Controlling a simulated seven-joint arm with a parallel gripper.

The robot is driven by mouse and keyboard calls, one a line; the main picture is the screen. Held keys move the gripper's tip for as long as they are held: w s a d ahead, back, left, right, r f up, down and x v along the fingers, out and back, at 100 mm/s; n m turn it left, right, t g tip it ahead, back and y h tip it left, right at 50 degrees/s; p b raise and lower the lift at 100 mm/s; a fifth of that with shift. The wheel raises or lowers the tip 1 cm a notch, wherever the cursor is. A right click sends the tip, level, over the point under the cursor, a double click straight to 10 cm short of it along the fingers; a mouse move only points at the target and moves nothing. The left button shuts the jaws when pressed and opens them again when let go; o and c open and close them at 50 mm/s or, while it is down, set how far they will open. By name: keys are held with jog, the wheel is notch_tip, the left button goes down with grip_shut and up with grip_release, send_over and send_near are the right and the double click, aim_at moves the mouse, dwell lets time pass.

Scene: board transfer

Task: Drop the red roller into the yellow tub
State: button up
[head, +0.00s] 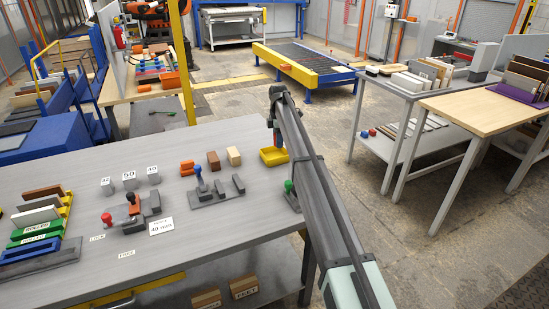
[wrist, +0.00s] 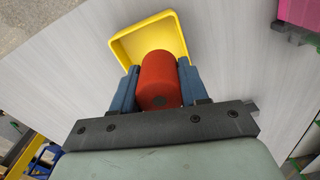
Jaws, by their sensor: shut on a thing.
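The red roller (wrist: 159,80) is held between the two blue fingers of my gripper (wrist: 157,84) in the wrist view. The yellow tub (wrist: 150,40) lies just beyond the roller in that view, and the roller's far end overlaps the near part of the tub. I cannot tell the height of the roller over the tub. In the head view the yellow tub (head: 273,156) stands near the right back edge of the grey table. My arm reaches up to it, and the roller and my fingertips are hard to make out there.
An orange block (head: 187,168), a brown block (head: 213,160) and a beige block (head: 234,156) stand left of the tub. A green knob (head: 288,185) is close by.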

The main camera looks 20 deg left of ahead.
jog(key=shift+f, duration=0.4)
jog(key=o, duration=1.2)
jog(key=shift+c, duration=0.2)
jog(key=shift+r, duration=0.1)
notch_tip(320, 180, up, 14)
